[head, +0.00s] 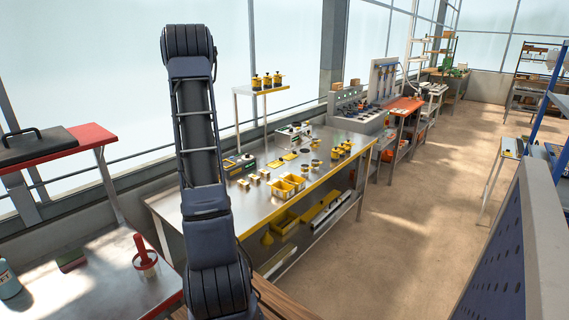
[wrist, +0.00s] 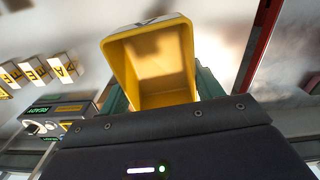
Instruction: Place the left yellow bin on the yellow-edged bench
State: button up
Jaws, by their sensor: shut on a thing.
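My gripper (wrist: 163,88) is shut on a yellow bin (wrist: 148,68), with green fingers showing on both sides of it in the wrist view. The bin's open side faces the wrist camera, and I look into its empty inside. In the head view my arm hides the gripper and the held bin. The yellow-edged bench (head: 330,158) has a steel top. Two other yellow bins (head: 283,190) stand side by side near its front edge. Whether the held bin touches the bench top is not clear.
White lettered blocks (wrist: 64,66) and a device with a green READY display (wrist: 50,116) lie left of the held bin in the wrist view. Yellow parts (head: 343,150) stand farther along the bench. A red-topped shelf (head: 60,145) is at left.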

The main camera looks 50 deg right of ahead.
jog(key=s+d+r, duration=0.4)
jog(key=s+d, duration=0.3)
jog(key=d, duration=0.5)
notch_tip(320, 180, up, 5)
jog(key=m, duration=0.1)
send_over(267, 201)
notch_tip(267, 201, down, 20)
jog(key=shift+f, duration=0.1)
jog(key=o, duration=0.7)
jog(key=shift+o, duration=0.3)
